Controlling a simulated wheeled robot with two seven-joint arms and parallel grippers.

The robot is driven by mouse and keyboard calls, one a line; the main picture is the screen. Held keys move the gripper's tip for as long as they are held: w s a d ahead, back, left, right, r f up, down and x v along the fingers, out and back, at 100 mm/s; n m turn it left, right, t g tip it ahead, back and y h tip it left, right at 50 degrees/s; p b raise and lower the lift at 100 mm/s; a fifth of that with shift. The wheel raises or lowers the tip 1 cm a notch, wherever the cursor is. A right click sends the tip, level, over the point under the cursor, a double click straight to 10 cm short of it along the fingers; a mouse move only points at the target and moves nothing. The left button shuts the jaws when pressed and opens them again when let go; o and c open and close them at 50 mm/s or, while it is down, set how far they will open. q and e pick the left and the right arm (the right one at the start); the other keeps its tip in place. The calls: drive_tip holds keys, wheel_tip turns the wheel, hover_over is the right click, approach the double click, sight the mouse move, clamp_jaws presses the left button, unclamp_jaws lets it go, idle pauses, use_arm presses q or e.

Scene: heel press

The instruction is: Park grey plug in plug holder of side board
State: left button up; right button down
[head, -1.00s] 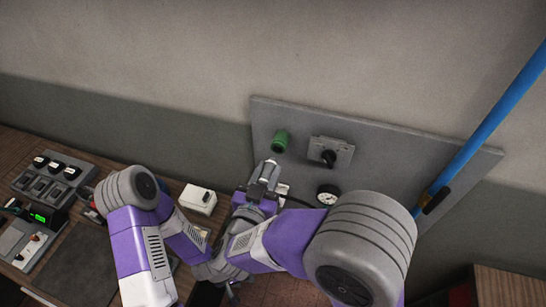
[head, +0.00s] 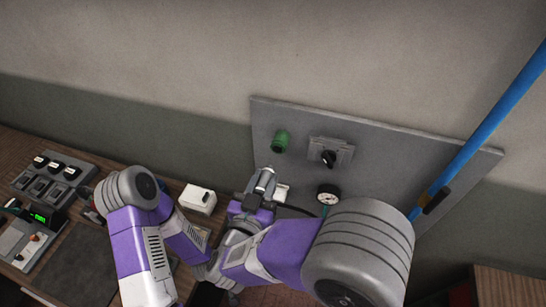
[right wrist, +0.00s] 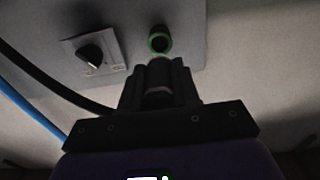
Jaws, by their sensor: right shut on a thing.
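The side board (head: 400,160) is a grey panel against the wall. A green round fitting (head: 281,141) sticks out at its upper left; in the right wrist view it shows as a green ring with a dark centre (right wrist: 159,41). I cannot tell for sure whether it is the plug holder. My right gripper (head: 263,186) is in front of the board, below the green fitting. It is shut on the grey plug (head: 266,175), which shows dark between the fingers in the right wrist view (right wrist: 158,93). The plug's tip points up toward the fitting, apart from it. My left gripper is not in view.
A black rotary switch (head: 329,157) sits right of the green fitting, with a round gauge (head: 328,195) below. A pale block (head: 282,192) is close beside my right gripper. A blue pipe (head: 485,125) crosses the right side. A white box (head: 198,198) stands on the bench.

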drive_tip(key=shift+s+a, duration=0.1)
drive_tip(key=shift+s, duration=0.25)
wheel_tip(320, 180, down, 28)
drive_tip(key=b, duration=2.3)
idle(0.3)
drive_tip(key=shift+x, duration=2.55)
drive_tip(key=shift+x, duration=1.35)
